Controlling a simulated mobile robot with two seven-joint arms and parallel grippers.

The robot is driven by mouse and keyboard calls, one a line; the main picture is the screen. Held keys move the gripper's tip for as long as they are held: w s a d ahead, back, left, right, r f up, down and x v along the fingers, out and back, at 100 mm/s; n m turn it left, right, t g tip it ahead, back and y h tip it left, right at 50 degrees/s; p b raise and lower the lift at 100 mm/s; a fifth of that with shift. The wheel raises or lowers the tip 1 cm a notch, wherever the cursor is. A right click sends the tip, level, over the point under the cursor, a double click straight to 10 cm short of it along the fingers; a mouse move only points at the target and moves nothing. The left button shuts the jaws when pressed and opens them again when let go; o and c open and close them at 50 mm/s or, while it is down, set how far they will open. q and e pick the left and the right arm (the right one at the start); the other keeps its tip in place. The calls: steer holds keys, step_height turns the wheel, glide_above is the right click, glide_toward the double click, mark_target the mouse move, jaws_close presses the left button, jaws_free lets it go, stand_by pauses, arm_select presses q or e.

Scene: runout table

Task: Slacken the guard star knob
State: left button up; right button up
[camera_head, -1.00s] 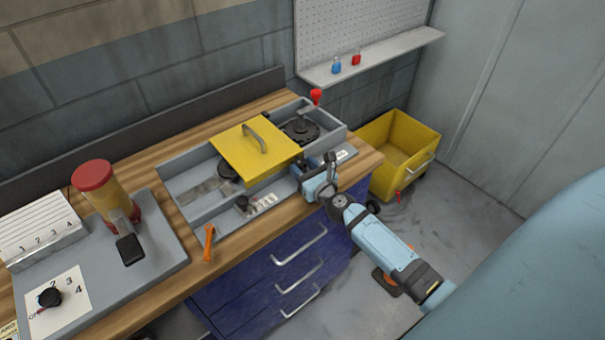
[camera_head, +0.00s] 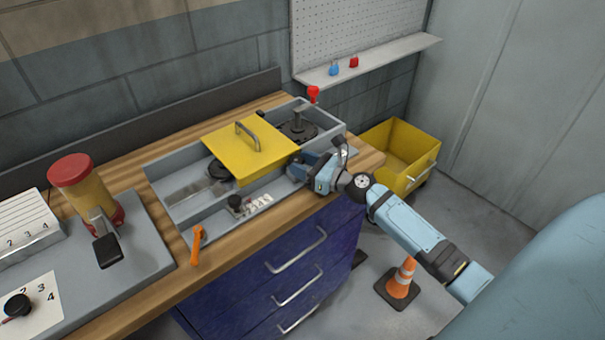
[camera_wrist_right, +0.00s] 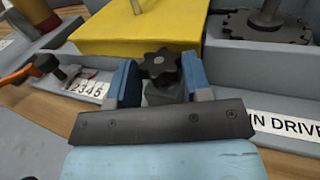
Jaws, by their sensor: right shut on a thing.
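The guard star knob (camera_wrist_right: 160,65) is black and lobed, and in the right wrist view it sits between the two blue fingers of my right gripper (camera_wrist_right: 160,78). My right gripper is shut on it, beside the front right corner of the yellow guard (camera_wrist_right: 120,32). In the head view my right gripper (camera_head: 300,170) comes in from the right at the machine's front edge and hides the knob. The yellow guard (camera_head: 232,158) with its grey handle lies flat over the grey machine tray. My left gripper is not in view.
A smaller black knob (camera_head: 236,202) and an orange-handled lever (camera_head: 197,245) are to the left along the front. A red-ball lever (camera_head: 313,95) stands at the back right. A yellow bin (camera_head: 425,140) and traffic cone (camera_head: 402,280) stand on the floor.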

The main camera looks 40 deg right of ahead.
steer(key=shift+w+d+n+g+y+b, duration=0.15)
steer(key=shift+n+g+y+b, duration=0.25)
steer(key=shift+n+y+b, duration=0.4)
steer(key=shift+r, duration=0.1)
steer(key=o, duration=0.6)
steer(key=shift+o, duration=0.2)
steer(key=shift+s+d, duration=0.15)
steer(key=shift+s, duration=0.25)
steer(key=b+v, duration=0.1)
steer(key=v, duration=1.2)
steer(key=shift+d, duration=0.25)
steer(key=shift+w, duration=0.1)
